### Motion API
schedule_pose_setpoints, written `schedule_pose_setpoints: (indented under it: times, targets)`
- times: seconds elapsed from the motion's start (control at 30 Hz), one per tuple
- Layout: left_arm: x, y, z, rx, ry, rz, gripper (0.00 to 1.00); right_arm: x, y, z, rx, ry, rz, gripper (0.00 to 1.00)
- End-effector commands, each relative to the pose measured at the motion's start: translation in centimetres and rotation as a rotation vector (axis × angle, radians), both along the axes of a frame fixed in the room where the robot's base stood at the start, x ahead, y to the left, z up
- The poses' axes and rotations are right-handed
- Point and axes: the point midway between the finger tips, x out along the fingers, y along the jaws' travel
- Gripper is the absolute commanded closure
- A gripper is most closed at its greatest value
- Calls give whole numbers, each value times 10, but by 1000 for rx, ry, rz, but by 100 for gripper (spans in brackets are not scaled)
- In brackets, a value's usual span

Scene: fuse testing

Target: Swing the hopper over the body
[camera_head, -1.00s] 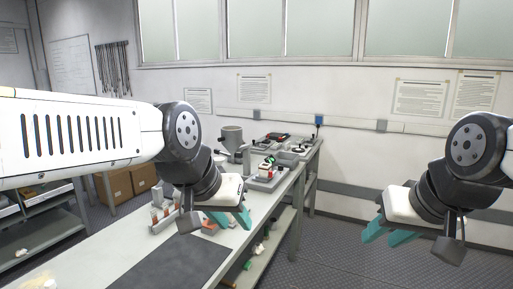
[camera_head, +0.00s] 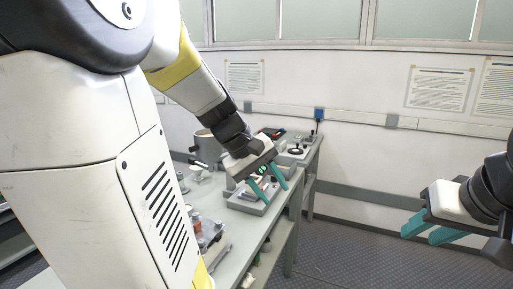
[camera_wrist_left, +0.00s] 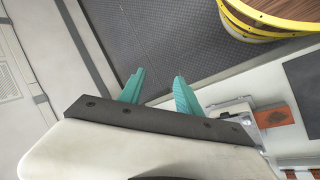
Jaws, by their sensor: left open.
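A grey cylindrical vessel (camera_head: 207,148), probably the hopper, stands at the back of the bench, partly hidden by my left arm. I cannot tell which thing is the body. My left gripper (camera_head: 275,193) is open, its teal fingers apart, above the bench's right edge. It is in front of a small grey device with a green part (camera_head: 261,170) and lies to the right of the vessel. In the left wrist view, nothing shows between its fingers (camera_wrist_left: 160,76). My right gripper (camera_head: 418,239) is open and empty at the far right, away from the bench.
The bench (camera_head: 231,262) holds small parts and grey trays (camera_head: 296,152) at its back. In the left wrist view, an orange block (camera_wrist_left: 274,117) sits near the bench edge. The floor (camera_head: 345,255) right of the bench is clear. My left arm covers much of the left side.

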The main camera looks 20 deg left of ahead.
Motion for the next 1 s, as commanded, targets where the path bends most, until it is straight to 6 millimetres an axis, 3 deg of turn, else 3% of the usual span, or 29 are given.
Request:
schedule_pose_setpoints:
  times: [0.03,0.17,0.27,0.33,0.5,0.63,0.7,0.8,1.0]
  targets:
    - [20,16,-7,-99,51,101,60,0,0,0,0,0,0,64]
    - [66,58,-14,-375,122,338,60,0,0,0,0,0,0,64]
    - [98,107,-18,-608,139,522,60,0,0,0,0,0,0,64]
    - [116,151,-19,-775,130,646,60,0,0,0,0,0,0,64]
    - [128,268,-18,-1145,41,892,60,0,0,0,0,0,0,64]
    - [119,337,-16,-1334,-41,999,60,0,0,0,0,0,0,64]
    - [112,361,-16,-1397,-74,1034,60,0,0,0,0,0,0,64]
    - [109,378,-14,-1445,-103,1057,60,0,0,0,0,0,0,64]
    - [130,373,-14,-1457,-107,1059,60,0,0,0,0,0,0,64]
